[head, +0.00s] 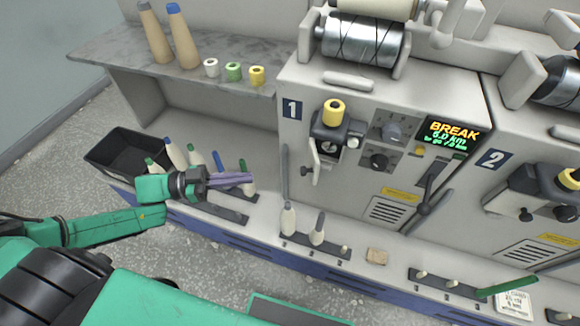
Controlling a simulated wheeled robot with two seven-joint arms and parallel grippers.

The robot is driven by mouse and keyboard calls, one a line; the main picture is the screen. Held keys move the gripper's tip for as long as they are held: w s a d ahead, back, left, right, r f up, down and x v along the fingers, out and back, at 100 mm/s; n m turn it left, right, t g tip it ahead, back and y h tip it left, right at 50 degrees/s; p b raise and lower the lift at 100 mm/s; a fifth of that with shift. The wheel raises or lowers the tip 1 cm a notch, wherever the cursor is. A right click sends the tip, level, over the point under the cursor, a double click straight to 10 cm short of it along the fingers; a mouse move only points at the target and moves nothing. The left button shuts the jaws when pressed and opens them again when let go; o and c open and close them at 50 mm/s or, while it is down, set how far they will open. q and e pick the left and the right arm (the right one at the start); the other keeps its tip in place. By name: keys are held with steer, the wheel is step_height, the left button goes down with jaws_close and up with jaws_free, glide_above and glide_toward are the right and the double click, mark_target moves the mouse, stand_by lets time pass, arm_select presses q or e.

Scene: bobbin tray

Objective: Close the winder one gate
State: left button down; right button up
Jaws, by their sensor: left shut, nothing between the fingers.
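Winder one is the grey machine with the number 1 plate (292,109). Its gate (316,160), a narrow pale panel with a dark knob, hangs below and left of the dark holder with the yellow bobbin (334,112). The gate appears swung out, with the holder's inside showing beside it. My left gripper (249,179) is shut and empty. It is left of the gate and apart from it, over the ledge with bobbins, its fingers pointing right. My right gripper is not in view.
Several bobbins, one blue-tipped (175,153), stand on the ledge around my left gripper. A black bin (126,154) is at the left. Pale bobbins (288,218) stand below winder one. A display (452,134) reads BREAK. A dark lever (431,190) sits right of the gate.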

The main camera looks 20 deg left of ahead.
arm_select(q)
steer(key=x, duration=1.1)
steer(key=shift+w+f, duration=0.15)
steer(key=shift+w, duration=0.2)
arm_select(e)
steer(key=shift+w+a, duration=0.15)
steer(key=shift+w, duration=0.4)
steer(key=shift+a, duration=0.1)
arm_select(q)
steer(key=shift+d, duration=0.15)
